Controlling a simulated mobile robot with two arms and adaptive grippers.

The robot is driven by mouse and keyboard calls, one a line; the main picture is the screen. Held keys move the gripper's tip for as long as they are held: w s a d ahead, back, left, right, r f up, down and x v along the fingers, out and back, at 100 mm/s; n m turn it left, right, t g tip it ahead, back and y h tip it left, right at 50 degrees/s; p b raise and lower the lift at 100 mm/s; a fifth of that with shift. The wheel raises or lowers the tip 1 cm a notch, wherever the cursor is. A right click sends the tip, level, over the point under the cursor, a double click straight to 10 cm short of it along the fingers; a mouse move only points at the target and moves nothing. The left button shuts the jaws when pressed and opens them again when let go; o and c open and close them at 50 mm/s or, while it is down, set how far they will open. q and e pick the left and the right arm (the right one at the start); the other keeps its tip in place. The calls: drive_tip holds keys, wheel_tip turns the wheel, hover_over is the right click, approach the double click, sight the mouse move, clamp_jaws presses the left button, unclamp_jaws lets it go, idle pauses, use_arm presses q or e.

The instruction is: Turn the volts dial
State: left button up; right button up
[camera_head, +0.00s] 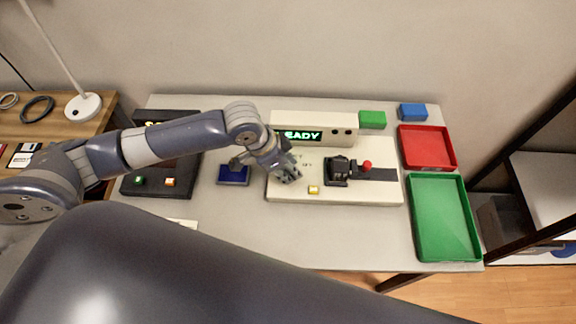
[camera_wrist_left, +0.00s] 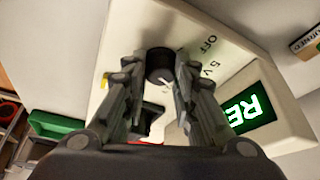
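The volts dial (camera_wrist_left: 160,66) is a round black knob with a white pointer line, in the left wrist view. It sits on the cream panel of the instrument (camera_head: 385,189), beside printed marks "OFF" and "5 V". My left gripper (camera_wrist_left: 160,72) is open, with one finger on each side of the dial; whether the fingertips touch it I cannot tell. In the head view my left gripper (camera_head: 290,174) is low over the left part of the panel and hides the dial. My right gripper is not in view.
The instrument's green display (camera_head: 303,136) shows "EADY", partly covered by my arm. A black lever block (camera_head: 338,170) with a red knob (camera_head: 367,165) and a yellow button (camera_head: 313,190) are on the panel. Red (camera_head: 428,165) and green (camera_head: 414,215) trays stand right.

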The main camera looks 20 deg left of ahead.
use_arm(q)
drive_tip(key=shift+r+m+h+p, duration=0.15)
drive_tip(key=shift+m+h+p, duration=0.15)
drive_tip(key=shift+m+p, duration=0.4)
drive_tip(key=shift+w+m+g+p, duration=0.15)
drive_tip(key=shift+m+g+p, duration=0.5)
drive_tip(key=shift+m, duration=0.45)
drive_tip(key=shift+w+m+g+h, duration=0.1)
drive_tip(key=shift+m+g+h, duration=0.25)
drive_tip(key=shift+m, duration=0.85)
drive_tip(key=shift+m+g, duration=0.5)
drive_tip(key=shift+m, duration=0.7)
drive_tip(key=o, duration=1.1)
drive_tip(key=shift+c, duration=0.2)
